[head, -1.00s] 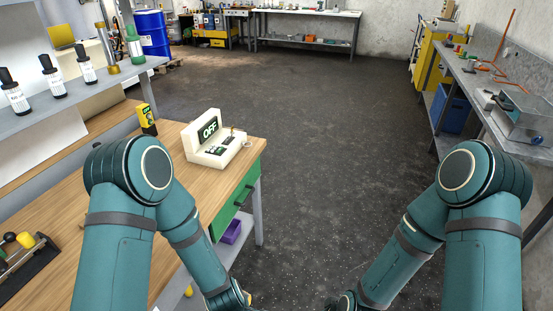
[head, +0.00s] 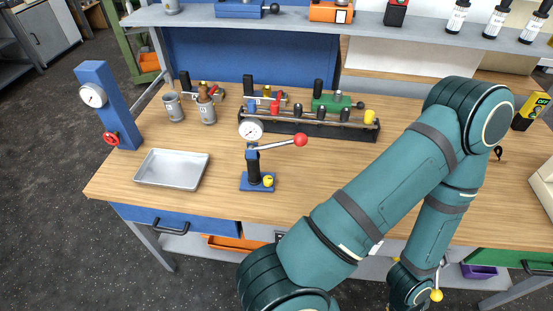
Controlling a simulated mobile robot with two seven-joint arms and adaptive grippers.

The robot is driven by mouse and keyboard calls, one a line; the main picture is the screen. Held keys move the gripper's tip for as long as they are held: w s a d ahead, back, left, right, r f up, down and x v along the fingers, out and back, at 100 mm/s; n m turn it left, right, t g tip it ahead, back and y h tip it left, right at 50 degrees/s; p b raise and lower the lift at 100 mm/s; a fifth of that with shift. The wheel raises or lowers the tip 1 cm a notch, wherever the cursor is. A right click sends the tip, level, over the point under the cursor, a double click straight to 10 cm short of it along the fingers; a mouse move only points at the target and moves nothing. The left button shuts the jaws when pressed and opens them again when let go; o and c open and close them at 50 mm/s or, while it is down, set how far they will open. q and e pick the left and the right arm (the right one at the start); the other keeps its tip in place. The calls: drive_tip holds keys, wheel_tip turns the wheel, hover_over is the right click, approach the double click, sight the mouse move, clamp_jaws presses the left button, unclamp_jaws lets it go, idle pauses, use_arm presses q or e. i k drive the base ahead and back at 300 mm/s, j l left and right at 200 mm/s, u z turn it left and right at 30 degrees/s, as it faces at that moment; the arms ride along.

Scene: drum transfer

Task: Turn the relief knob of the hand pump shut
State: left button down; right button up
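The hand pump (head: 254,165) stands upright on the wooden bench in the head view. It has a blue base, a dark body, a round white gauge (head: 251,129) on top and a lever with a red ball end (head: 300,139). A small yellow knob (head: 268,181) sits low on the right side of its base; its turned position is too small to tell. Neither gripper's fingers show.
A metal tray (head: 172,169) lies left of the pump. A blue column (head: 112,104) with a gauge and red handwheel stands at the bench's left end. A dark rack (head: 310,128) with several fittings lies behind the pump. Bare wood lies in front and right of it.

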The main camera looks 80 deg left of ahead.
sight(268, 180)
drive_tip(key=u, duration=2.65)
